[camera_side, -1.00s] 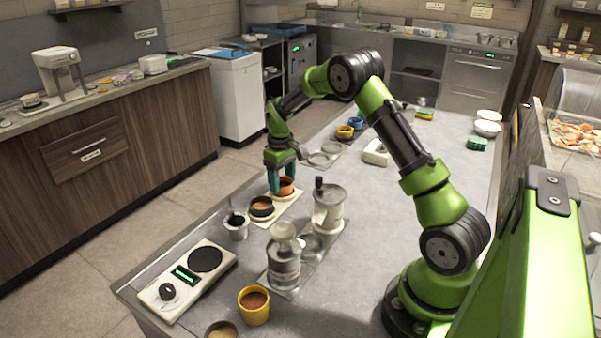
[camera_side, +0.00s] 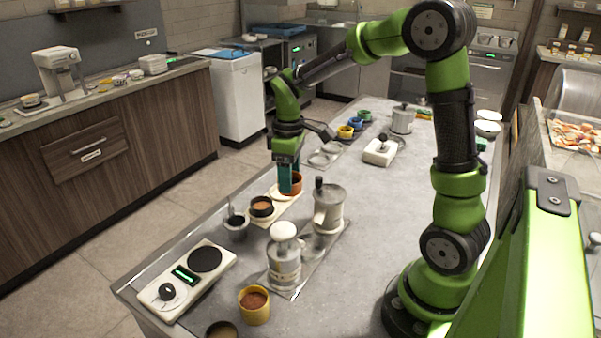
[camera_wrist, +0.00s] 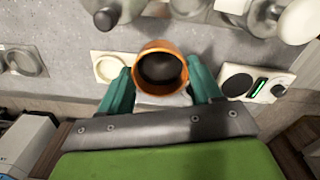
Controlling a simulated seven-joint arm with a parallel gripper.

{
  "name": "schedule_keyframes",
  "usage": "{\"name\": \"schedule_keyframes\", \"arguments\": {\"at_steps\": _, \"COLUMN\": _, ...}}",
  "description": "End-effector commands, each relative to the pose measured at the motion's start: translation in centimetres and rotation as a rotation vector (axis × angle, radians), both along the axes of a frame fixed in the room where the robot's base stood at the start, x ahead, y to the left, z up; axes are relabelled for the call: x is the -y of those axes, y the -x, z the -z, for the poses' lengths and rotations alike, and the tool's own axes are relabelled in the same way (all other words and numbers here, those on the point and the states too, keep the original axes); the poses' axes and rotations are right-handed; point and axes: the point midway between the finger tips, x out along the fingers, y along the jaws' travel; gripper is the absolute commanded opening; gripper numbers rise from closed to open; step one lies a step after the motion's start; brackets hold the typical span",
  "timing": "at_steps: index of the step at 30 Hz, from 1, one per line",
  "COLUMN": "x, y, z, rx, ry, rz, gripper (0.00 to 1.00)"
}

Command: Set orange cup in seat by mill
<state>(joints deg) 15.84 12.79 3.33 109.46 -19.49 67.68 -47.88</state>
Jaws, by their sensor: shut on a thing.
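The orange cup (camera_side: 297,184) is held upright between the teal fingers of my gripper (camera_side: 289,176). In the wrist view the orange cup (camera_wrist: 160,47) shows its round rim and dark inside, with a finger of my gripper (camera_wrist: 161,75) on each side. A cream plate (camera_side: 281,194) below has an empty round seat, and a dark cup with brown contents (camera_side: 262,206) stands at its near end. A metal machine with a dark knob (camera_side: 328,208) and a white-topped metal one (camera_side: 284,258) stand nearby; I cannot tell which is the mill. Round seats show partly between them.
A small metal pot (camera_side: 236,224), a scale (camera_side: 188,281) and a yellow cup (camera_side: 254,305) stand nearer on the counter. A grey plate with two rings (camera_side: 325,154) and blue and yellow cups lie farther back. The counter's middle right is clear.

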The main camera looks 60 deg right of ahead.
Motion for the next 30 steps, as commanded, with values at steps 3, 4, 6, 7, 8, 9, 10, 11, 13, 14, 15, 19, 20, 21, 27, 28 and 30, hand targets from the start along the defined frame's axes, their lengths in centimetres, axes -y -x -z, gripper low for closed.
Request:
{"name": "schedule_keyframes", "arguments": {"at_steps": 3, "x": -2.2, "y": 3.5, "z": 1.3, "rx": -0.001, "ry": 0.001, "rz": -0.143, "gripper": 0.32}}
{"name": "schedule_keyframes", "arguments": {"at_steps": 4, "x": -2.6, "y": 4.3, "z": 1.7, "rx": -0.001, "ry": 0.001, "rz": -0.176, "gripper": 0.32}}
{"name": "schedule_keyframes", "arguments": {"at_steps": 6, "x": -3.3, "y": 5.7, "z": 2.5, "rx": -0.002, "ry": 0.000, "rz": -0.242, "gripper": 0.32}}
{"name": "schedule_keyframes", "arguments": {"at_steps": 7, "x": -3.5, "y": 6.2, "z": 2.8, "rx": -0.003, "ry": 0.000, "rz": -0.266, "gripper": 0.32}}
{"name": "schedule_keyframes", "arguments": {"at_steps": 8, "x": -3.7, "y": 6.6, "z": 3.1, "rx": -0.001, "ry": 0.001, "rz": -0.290, "gripper": 0.32}}
{"name": "schedule_keyframes", "arguments": {"at_steps": 9, "x": -3.9, "y": 7.1, "z": 3.5, "rx": -0.002, "ry": 0.000, "rz": -0.314, "gripper": 0.32}}
{"name": "schedule_keyframes", "arguments": {"at_steps": 10, "x": -4.0, "y": 7.4, "z": 3.8, "rx": -0.002, "ry": -0.001, "rz": -0.330, "gripper": 0.32}}
{"name": "schedule_keyframes", "arguments": {"at_steps": 11, "x": -4.0, "y": 7.6, "z": 4.1, "rx": -0.003, "ry": -0.002, "rz": -0.344, "gripper": 0.32}}
{"name": "schedule_keyframes", "arguments": {"at_steps": 13, "x": -3.9, "y": 7.5, "z": 4.3, "rx": -0.001, "ry": 0.000, "rz": -0.372, "gripper": 0.32}}
{"name": "schedule_keyframes", "arguments": {"at_steps": 14, "x": -3.9, "y": 7.4, "z": 4.4, "rx": -0.001, "ry": 0.000, "rz": -0.377, "gripper": 0.32}}
{"name": "schedule_keyframes", "arguments": {"at_steps": 15, "x": -3.9, "y": 7.4, "z": 4.5, "rx": -0.001, "ry": -0.001, "rz": -0.381, "gripper": 0.32}}
{"name": "schedule_keyframes", "arguments": {"at_steps": 19, "x": -3.9, "y": 7.4, "z": 5.5, "rx": -0.005, "ry": -0.002, "rz": -0.383, "gripper": 0.32}}
{"name": "schedule_keyframes", "arguments": {"at_steps": 20, "x": -3.9, "y": 7.4, "z": 5.7, "rx": -0.005, "ry": -0.002, "rz": -0.383, "gripper": 0.32}}
{"name": "schedule_keyframes", "arguments": {"at_steps": 21, "x": -3.9, "y": 7.5, "z": 6.2, "rx": -0.005, "ry": -0.002, "rz": -0.382, "gripper": 0.32}}
{"name": "schedule_keyframes", "arguments": {"at_steps": 27, "x": -3.9, "y": 7.4, "z": 8.3, "rx": -0.005, "ry": -0.002, "rz": -0.381, "gripper": 0.32}}
{"name": "schedule_keyframes", "arguments": {"at_steps": 28, "x": -3.9, "y": 7.4, "z": 8.6, "rx": -0.006, "ry": -0.003, "rz": -0.381, "gripper": 0.32}}
{"name": "schedule_keyframes", "arguments": {"at_steps": 30, "x": -3.9, "y": 7.4, "z": 9.2, "rx": -0.005, "ry": -0.003, "rz": -0.380, "gripper": 0.32}}
